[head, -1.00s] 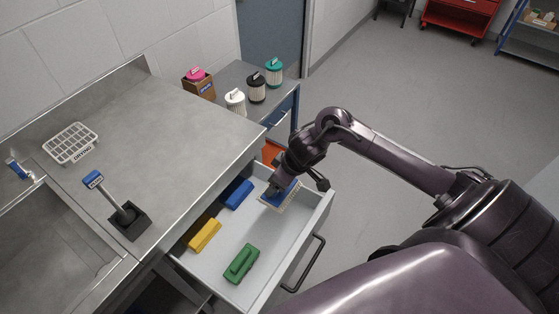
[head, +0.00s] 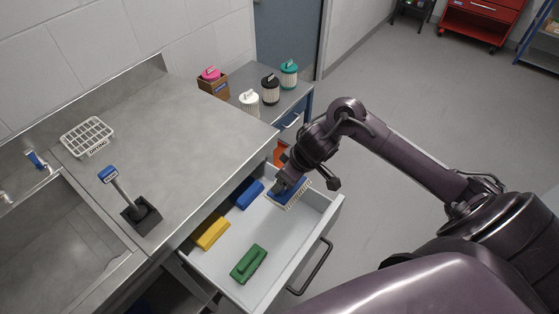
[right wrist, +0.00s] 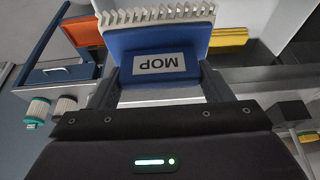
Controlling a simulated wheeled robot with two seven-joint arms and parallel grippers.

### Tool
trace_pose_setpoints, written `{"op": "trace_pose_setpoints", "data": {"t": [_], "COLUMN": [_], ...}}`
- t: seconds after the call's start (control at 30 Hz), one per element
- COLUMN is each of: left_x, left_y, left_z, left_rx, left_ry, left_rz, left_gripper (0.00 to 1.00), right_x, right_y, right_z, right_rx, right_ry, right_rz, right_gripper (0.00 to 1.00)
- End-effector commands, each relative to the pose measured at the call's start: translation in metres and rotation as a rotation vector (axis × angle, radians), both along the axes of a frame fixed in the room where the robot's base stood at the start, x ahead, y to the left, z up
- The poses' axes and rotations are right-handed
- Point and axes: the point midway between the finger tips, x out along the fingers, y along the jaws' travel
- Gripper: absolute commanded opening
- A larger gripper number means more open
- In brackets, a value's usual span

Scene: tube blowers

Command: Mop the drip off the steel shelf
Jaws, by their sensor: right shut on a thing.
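My right gripper (head: 284,188) is shut on a mop (head: 293,196), a blue block with a pale fringe. It hangs over the far right part of the open drawer (head: 303,235). In the right wrist view the mop (right wrist: 153,68) sits between the fingers, and its label reads MOP upside down. The steel counter (head: 178,110) lies at left. A lower grey shelf (head: 237,81) stands behind it and carries several filters. I cannot make out a drip on either. My left gripper is out of view.
The drawer holds a blue block (head: 247,193), a yellow block (head: 212,233) and a green block (head: 249,263). On the counter are a drying rack (head: 87,136) and a blue-headed tool in a black holder (head: 141,215). A sink (head: 65,240) is at left; open floor lies right.

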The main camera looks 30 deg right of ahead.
Motion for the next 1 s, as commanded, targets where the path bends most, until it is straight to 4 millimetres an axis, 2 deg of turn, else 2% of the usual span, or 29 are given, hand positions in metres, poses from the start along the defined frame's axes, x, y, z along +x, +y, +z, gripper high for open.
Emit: {"op": "trace_pose_setpoints", "data": {"t": [0.03,0.13,0.2,0.3,0.4,0.5,0.83,1.0], "left_x": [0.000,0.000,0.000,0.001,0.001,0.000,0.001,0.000], "left_y": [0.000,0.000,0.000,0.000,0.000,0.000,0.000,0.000], "left_z": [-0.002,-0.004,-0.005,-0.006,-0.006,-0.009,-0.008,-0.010], "left_rx": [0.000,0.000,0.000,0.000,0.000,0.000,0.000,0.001], "left_ry": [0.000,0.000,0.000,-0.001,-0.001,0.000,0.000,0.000], "left_rz": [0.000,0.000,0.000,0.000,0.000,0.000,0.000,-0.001], "left_gripper": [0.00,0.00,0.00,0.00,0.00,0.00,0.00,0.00], "right_x": [-0.006,-0.019,-0.030,-0.043,-0.052,-0.071,-0.077,-0.092], "right_y": [0.015,0.042,0.058,0.070,0.076,0.083,0.085,0.084], "right_z": [-0.007,-0.019,-0.024,-0.028,-0.030,-0.033,-0.033,-0.034], "right_rx": [0.010,0.015,0.014,0.012,0.009,0.006,0.009,0.000], "right_ry": [0.003,0.004,0.004,0.003,0.003,0.003,0.002,0.004], "right_rz": [0.000,-0.026,-0.059,-0.108,-0.146,-0.220,-0.259,-0.313], "right_gripper": [0.54,0.54,0.54,0.54,0.54,0.54,0.54,0.54]}}
